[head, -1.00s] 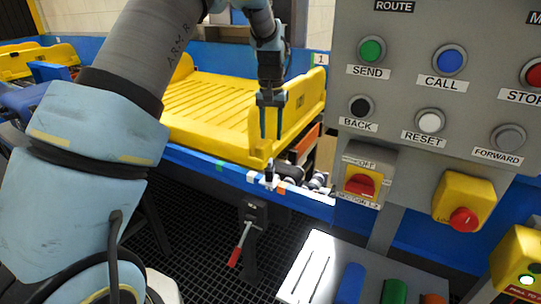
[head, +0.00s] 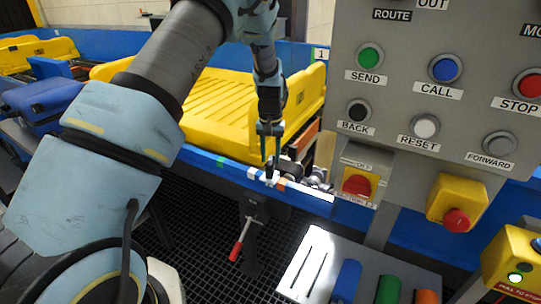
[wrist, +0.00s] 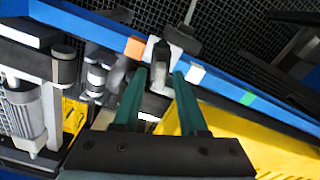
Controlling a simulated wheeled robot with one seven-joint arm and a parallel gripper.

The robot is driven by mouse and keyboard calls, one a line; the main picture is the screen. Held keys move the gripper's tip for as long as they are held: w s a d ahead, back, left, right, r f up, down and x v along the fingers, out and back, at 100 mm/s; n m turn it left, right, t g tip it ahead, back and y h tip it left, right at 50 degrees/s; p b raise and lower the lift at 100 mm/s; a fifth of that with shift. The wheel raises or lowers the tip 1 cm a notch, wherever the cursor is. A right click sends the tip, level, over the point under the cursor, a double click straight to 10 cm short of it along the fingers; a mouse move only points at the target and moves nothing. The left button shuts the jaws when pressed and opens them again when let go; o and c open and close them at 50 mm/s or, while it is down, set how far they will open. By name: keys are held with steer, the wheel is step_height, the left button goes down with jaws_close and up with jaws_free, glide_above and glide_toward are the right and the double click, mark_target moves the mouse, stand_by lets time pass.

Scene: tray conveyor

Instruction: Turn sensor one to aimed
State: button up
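Sensor one, a small light-grey piece (head: 269,179) (wrist: 159,75), sits on the blue rail among colored squares, below the plate marked 1 (head: 321,55). My gripper (head: 271,160) is just above it, pointing down. In the wrist view, its two green fingers (wrist: 157,88) are apart, one on each side of the sensor. I cannot tell whether either finger touches it. The fingers partly hide the sensor in the head view, so its exact facing is hard to read.
A yellow tray (head: 218,82) lies on the conveyor behind the blue rail (head: 215,168). A grey button panel (head: 400,100) stands close on the right, with a red rotary switch (head: 357,185) below. A red-handled lever (head: 240,240) hangs under the rail.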

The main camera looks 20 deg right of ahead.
jaws_close()
stand_by(0.3)
steer(key=shift+f+m+b, duration=0.15)
steer(key=shift+m+b, duration=0.55)
steer(key=shift+r+m+b, duration=0.2)
steer(key=shift+m+b, duration=0.1)
steer(key=shift+m, duration=0.8)
steer(key=shift+o, duration=0.6)
jaws_free()
